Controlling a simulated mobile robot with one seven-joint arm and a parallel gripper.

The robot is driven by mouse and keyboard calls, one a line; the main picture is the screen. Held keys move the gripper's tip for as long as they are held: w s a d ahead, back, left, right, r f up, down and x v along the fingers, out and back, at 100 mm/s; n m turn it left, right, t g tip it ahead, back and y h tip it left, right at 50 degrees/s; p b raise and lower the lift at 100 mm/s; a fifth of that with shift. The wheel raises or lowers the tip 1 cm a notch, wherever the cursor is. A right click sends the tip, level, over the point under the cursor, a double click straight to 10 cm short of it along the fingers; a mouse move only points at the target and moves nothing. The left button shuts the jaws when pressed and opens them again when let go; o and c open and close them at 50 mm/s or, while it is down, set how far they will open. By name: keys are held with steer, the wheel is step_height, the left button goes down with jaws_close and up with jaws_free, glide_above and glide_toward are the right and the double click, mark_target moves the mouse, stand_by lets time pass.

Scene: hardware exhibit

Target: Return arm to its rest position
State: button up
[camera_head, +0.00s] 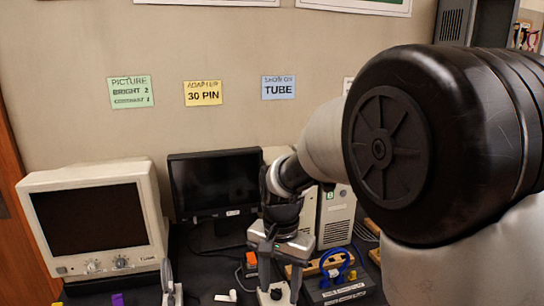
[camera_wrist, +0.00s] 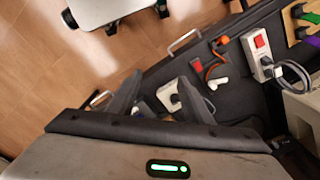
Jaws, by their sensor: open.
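My arm comes in from the right of the head view and reaches down over the dark bench. My gripper (camera_head: 281,262) points down over the bench, in front of the black monitor. In the wrist view my gripper (camera_wrist: 158,94) shows its two dark fingers spread apart, with nothing held between them. A white switch box (camera_wrist: 170,95) shows beyond the gap between the fingers. In the head view my arm hides part of the back of the bench and the wall.
A beige CRT monitor (camera_head: 92,222) and a black monitor (camera_head: 212,190) stand at left and centre. A beige computer case (camera_head: 336,216) stands behind my gripper. A blue cable (camera_head: 336,266) lies to its right. A white power strip with a red switch (camera_wrist: 258,52) is also near.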

steer(key=s+d+r+n+t+p, duration=0.2)
steer(key=s+d+r+p, duration=0.1)
steer(key=s+d+r, duration=0.3)
steer(key=s+d+r+n+t+p, duration=0.3)
steer(key=s+d+r, duration=0.3)
steer(key=s+r, duration=0.3)
step_height(320, 180, up, 4)
steer(key=shift+s+d+r, duration=0.1)
steer(key=shift+s+d, duration=0.1)
steer(key=shift+s, duration=0.2)
steer(key=shift+c, duration=0.3)
